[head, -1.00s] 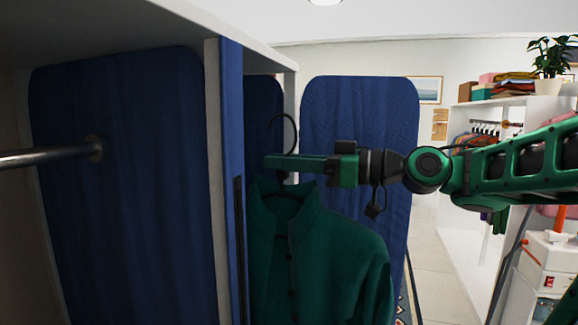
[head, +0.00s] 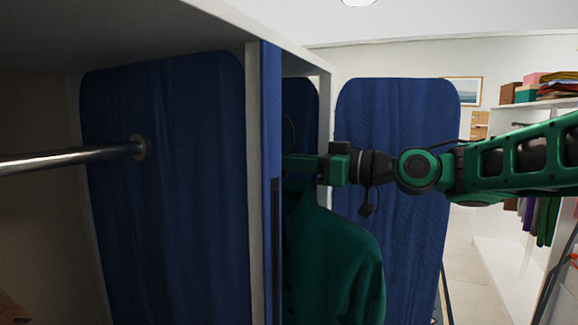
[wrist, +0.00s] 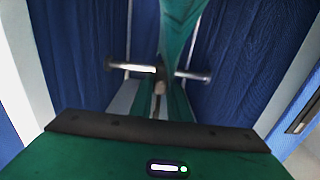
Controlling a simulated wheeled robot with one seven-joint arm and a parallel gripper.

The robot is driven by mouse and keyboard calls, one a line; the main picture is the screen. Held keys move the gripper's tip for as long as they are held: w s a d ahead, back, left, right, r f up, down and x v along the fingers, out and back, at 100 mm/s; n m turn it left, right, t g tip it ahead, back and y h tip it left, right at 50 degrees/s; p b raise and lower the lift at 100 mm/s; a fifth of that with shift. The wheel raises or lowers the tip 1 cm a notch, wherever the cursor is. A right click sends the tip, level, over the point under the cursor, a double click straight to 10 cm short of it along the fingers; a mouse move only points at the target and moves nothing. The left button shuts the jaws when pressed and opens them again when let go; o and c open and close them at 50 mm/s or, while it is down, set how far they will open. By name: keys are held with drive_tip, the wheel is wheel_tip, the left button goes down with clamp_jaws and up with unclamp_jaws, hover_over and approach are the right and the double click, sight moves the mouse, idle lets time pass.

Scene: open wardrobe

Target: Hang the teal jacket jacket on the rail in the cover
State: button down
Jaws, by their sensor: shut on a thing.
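The teal jacket (head: 335,262) hangs upright from its hanger outside the wardrobe, to the right of its blue front edge. My gripper (head: 303,165) is shut on the hanger just above the collar. The dark hanger hook (head: 291,130) rises above the gripper, empty. The front edge hides the jacket's left side and part of the fingertips. The metal rail (head: 70,158) is in the blue-lined bay at the left, apart from the jacket. In the wrist view, green surfaces fill the middle and a metal bar (wrist: 192,74) shows behind; I cannot tell which bar it is.
The blue front edge (head: 271,200) and its pale upright stand between the jacket and the rail. The wardrobe top (head: 250,35) lies above. The bay around the rail looks empty. A blue panel (head: 400,130) stands behind my arm. White shelves (head: 510,225) with clothes are at the right.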

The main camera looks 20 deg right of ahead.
drive_tip(key=shift+x, duration=5.8)
drive_tip(key=shift+a, duration=0.1)
drive_tip(key=x, duration=0.7)
drive_tip(key=shift+w+a, duration=0.1)
drive_tip(key=shift+w, duration=0.05)
drive_tip(key=shift+f, duration=0.3)
drive_tip(key=shift+f, duration=1.2)
drive_tip(key=shift+f, duration=0.6)
drive_tip(key=c, duration=1.6)
unclamp_jaws()
